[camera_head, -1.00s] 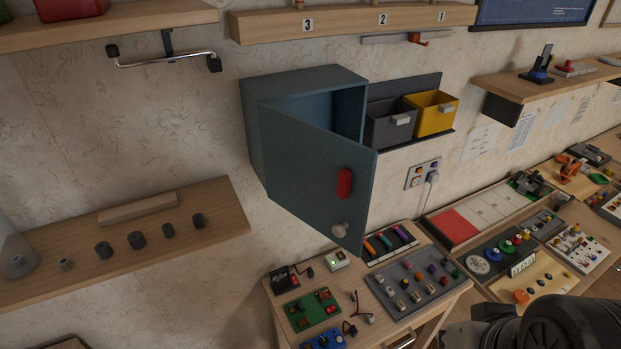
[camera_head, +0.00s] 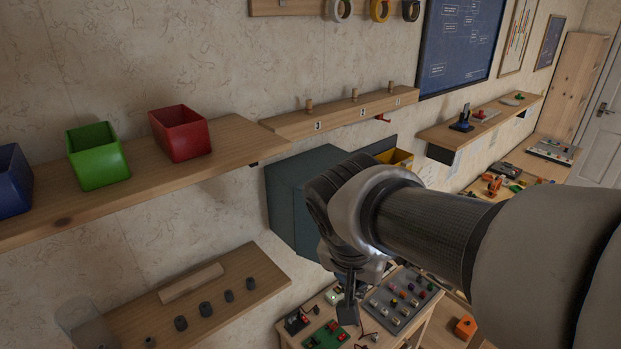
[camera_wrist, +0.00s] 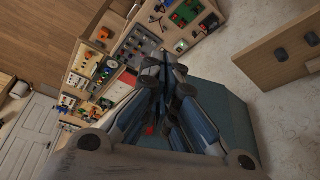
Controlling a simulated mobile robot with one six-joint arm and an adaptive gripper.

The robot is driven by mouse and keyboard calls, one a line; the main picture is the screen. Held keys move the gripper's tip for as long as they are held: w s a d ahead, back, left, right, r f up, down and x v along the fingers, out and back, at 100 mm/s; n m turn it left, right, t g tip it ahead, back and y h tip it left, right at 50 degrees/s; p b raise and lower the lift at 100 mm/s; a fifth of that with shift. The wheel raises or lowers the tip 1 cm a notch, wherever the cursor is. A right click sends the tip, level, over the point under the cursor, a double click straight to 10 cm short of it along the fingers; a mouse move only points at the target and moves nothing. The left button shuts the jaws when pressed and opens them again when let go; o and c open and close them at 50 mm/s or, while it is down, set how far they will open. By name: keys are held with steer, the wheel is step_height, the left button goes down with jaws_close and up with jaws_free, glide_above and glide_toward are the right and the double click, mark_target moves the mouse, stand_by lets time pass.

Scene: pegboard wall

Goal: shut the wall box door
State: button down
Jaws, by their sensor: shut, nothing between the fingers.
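The blue-grey wall box (camera_head: 297,203) hangs on the wall left of my arm in the head view. My arm and gripper cover its front, so the door's angle cannot be told there. In the wrist view, a blue-grey surface of the box or its door (camera_wrist: 228,112) shows behind and right of my fingers. A small red patch (camera_wrist: 150,131) shows between the finger links. My gripper (camera_head: 347,312) is shut and empty, pointing down in front of the box. Its fingertips meet in the wrist view (camera_wrist: 168,65); contact with the door cannot be told.
A wooden shelf (camera_head: 222,150) with blue, green and red bins runs left of the box. A lower shelf (camera_head: 262,285) holds several dark cylinders. A bench with a grey parts board (camera_head: 385,302) stands below.

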steer(key=w+d+f, duration=0.3)
steer(key=w+f, duration=0.3)
steer(key=f, duration=0.1)
steer(key=shift+f, duration=0.15)
steer(key=shift+w+d, duration=0.15)
steer(key=shift+w, duration=0.05)
